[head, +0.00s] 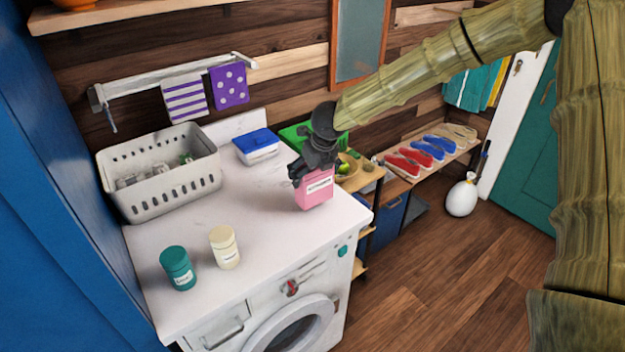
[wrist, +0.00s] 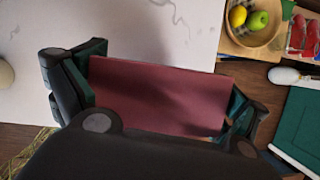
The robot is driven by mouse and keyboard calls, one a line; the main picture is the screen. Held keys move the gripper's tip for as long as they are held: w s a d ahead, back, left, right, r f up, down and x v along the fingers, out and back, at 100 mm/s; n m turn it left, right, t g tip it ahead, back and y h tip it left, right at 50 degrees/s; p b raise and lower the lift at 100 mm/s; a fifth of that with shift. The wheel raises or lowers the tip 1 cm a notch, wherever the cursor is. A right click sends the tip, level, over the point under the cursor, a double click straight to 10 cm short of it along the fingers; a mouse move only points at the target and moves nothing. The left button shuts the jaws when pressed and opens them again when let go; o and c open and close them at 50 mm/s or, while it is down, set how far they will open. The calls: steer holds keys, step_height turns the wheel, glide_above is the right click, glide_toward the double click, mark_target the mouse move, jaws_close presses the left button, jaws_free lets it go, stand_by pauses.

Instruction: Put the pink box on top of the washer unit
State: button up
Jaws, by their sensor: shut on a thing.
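The pink box (head: 316,191) has a white label on its front. It is at the right end of the white top of the washer unit (head: 208,262), near the front right corner. My gripper (head: 312,170) is shut on the pink box from above. In the wrist view the box's top (wrist: 160,95) lies between the two fingers (wrist: 158,100), with the pale washer top (wrist: 165,25) beyond it. I cannot tell whether the box's bottom touches the washer top or is slightly above it.
A grey basket (head: 165,185) and a blue-lidded container (head: 257,147) stand at the back of the washer top. A green jar (head: 178,269) and a cream jar (head: 225,248) stand near its front left. The middle is clear. A fruit bowl (head: 346,168) sits on a shelf to the right.

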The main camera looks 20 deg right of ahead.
steer(key=shift+w+f, duration=0.2)
step_height(320, 180, down, 3)
steer(key=shift+w+f+p, duration=0.1)
steer(key=shift+p, duration=0.6)
steer(key=shift+f, duration=0.1)
steer(key=o, duration=0.7)
steer(key=b+v, duration=0.2)
steer(key=v, duration=1)
